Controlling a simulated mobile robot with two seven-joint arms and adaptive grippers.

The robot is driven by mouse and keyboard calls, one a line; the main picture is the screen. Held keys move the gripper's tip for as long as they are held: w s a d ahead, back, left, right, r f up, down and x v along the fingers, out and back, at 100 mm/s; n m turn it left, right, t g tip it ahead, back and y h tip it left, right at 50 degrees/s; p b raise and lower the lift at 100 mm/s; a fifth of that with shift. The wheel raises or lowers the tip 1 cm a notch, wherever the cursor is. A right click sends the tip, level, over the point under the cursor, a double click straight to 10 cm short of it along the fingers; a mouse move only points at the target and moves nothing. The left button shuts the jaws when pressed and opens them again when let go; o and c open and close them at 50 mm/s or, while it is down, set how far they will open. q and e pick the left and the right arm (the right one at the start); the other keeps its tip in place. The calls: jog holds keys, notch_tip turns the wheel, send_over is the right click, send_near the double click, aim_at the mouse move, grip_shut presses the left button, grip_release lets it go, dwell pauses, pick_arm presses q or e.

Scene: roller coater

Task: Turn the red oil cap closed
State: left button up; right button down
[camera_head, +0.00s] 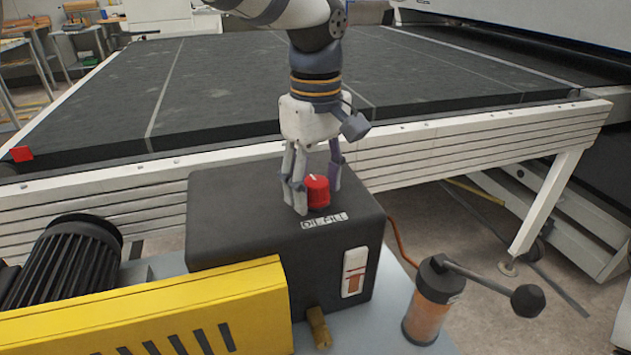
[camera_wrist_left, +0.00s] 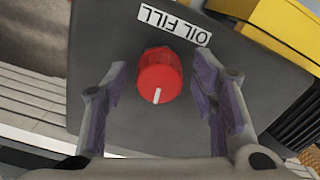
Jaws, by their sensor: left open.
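The red oil cap (camera_head: 317,191) sits on top of the dark grey oil box (camera_head: 232,215), behind the "OIL FILL" label (camera_head: 324,221). A white mark shows on the cap's top. My left gripper (camera_head: 318,196) points down over the box, with its fingers on either side of the cap. In the left wrist view the cap (camera_wrist_left: 160,75) lies between the open fingers (camera_wrist_left: 163,95), with a gap on both sides. Its white mark points toward the gripper's palm in that view. My right gripper is not in view.
A yellow guard (camera_head: 160,315) and a black motor (camera_head: 65,260) stand at the front left. An orange pump bottle with a black lever (camera_head: 428,310) stands at the right. The conveyor's white side rail (camera_head: 450,150) runs behind the box.

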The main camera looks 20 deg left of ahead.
pick_arm(q)
jog(key=c, duration=1.1)
jog(key=shift+c, duration=0.2)
